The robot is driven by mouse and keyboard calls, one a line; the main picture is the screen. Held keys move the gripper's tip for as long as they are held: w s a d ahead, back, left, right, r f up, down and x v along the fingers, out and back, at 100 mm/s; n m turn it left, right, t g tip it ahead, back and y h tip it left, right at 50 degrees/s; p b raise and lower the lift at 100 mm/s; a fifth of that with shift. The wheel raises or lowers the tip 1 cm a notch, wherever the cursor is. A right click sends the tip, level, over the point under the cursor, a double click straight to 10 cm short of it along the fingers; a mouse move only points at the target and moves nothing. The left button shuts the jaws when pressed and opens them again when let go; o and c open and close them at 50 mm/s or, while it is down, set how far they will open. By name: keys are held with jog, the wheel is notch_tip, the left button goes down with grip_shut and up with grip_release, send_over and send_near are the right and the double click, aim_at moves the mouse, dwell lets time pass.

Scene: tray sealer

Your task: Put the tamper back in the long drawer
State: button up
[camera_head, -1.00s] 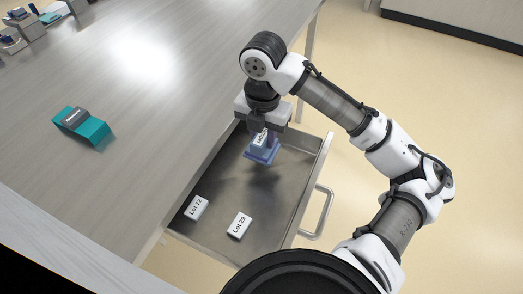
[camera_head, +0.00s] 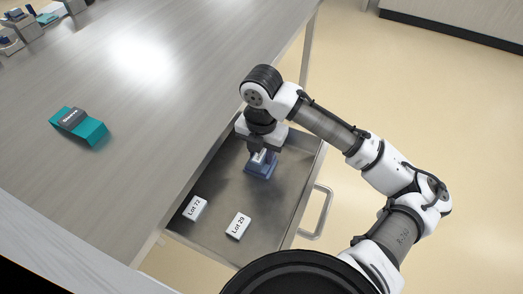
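The tamper (camera_head: 261,166), a blue block with a pale labelled grip, is low inside the open drawer (camera_head: 250,237), toward its far end. It looks upright and at or very near the drawer floor; I cannot tell whether it touches. My gripper (camera_head: 262,149) is directly above it, pointing down, with its fingers around the pale grip. The fingertips are partly hidden by the gripper body, but the fingers look shut on the tamper.
Two white blocks marked Lot 72 (camera_head: 195,208) and Lot 29 (camera_head: 238,225) lie in the drawer's near part. The drawer handle (camera_head: 318,212) is at right. A teal block with a dark label (camera_head: 80,126) is on the grey table (camera_head: 140,110). Several items stand at the far left.

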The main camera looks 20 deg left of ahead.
jog(key=o, duration=0.4)
jog(key=shift+c, duration=0.2)
jog(key=shift+r, duration=0.1)
notch_tip(320, 180, up, 12)
jog(key=shift+r+p, duration=0.15)
jog(key=shift+p, duration=0.3)
